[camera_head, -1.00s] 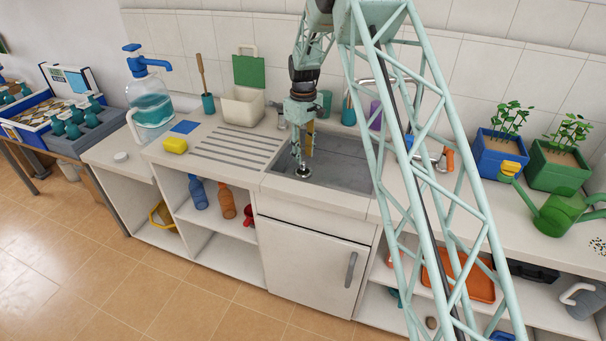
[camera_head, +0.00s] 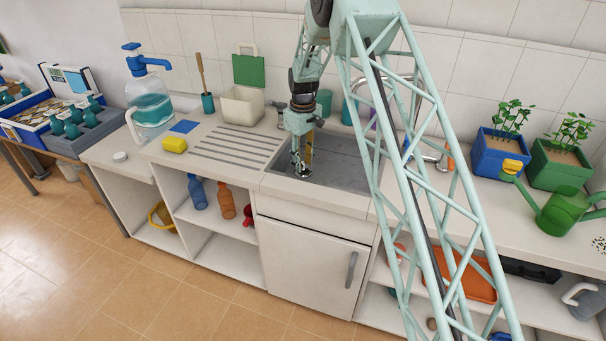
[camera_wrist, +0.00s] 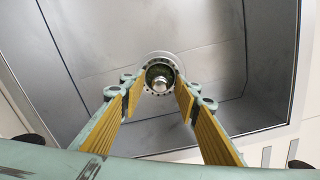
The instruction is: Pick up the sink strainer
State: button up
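The sink strainer (camera_head: 304,173) is a small round metal piece with a pale, perforated rim and a shiny central knob. It is low in the grey sink basin (camera_head: 345,172), near the front left in the head view. In the wrist view the strainer (camera_wrist: 160,72) lies between and just past my fingertips. My gripper (camera_head: 302,163) points down into the basin right over it. Its two yellow-padded fingers (camera_wrist: 160,92) stand apart, one on each side of the strainer. I cannot tell whether the tips touch its rim.
The basin walls (camera_wrist: 60,70) surround my gripper. A faucet (camera_head: 388,80) rises behind the sink. A ribbed drainboard (camera_head: 235,147), yellow sponge (camera_head: 175,145) and beige bin (camera_head: 243,106) are left. Planters (camera_head: 500,150) and a green watering can (camera_head: 565,210) are right.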

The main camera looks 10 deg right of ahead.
jog(key=shift+f, duration=0.35)
dwell(0.3)
jog(key=c, duration=1)
